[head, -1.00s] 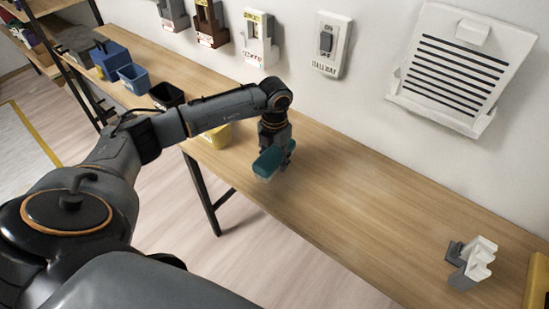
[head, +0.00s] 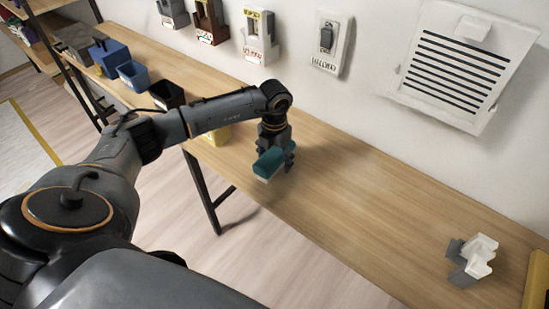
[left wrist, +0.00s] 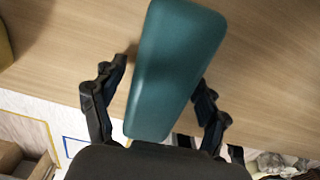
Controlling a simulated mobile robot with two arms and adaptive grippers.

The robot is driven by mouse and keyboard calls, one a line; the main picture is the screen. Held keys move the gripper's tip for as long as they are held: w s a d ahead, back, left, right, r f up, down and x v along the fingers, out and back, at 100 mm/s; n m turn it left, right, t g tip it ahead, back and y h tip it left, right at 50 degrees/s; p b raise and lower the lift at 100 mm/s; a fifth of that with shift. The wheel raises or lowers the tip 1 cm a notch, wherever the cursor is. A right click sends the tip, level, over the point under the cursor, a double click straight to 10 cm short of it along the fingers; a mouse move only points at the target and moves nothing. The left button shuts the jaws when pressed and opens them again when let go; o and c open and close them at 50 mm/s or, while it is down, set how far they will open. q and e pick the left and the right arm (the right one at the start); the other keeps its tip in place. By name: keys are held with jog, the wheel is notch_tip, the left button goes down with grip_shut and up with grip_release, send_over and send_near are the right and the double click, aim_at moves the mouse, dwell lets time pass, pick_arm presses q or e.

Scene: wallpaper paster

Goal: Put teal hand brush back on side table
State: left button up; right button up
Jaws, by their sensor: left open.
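The teal hand brush (head: 268,163) is at the front part of the long wooden side table (head: 345,205), directly under my left wrist. My left gripper (head: 277,156) points down over it with its fingers spread. My right gripper is in neither view.
A yellow bin (head: 213,134) sits partly behind my left arm. Black (head: 167,95) and blue (head: 133,76) bins stand farther left. A grey-white holder (head: 472,261) stands at the right. The table between is clear. A vent (head: 462,62) and switch (head: 331,42) are on the wall.

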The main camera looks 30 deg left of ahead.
aim_at(275, 152)
pick_arm(q)
jog(key=shift+r, duration=0.15)
notch_tip(275, 152, up, 5)
jog(key=shift+r+b, duration=0.2)
jog(key=shift+b, duration=0.6)
notch_tip(275, 152, up, 8)
jog(key=shift+r, duration=0.2)
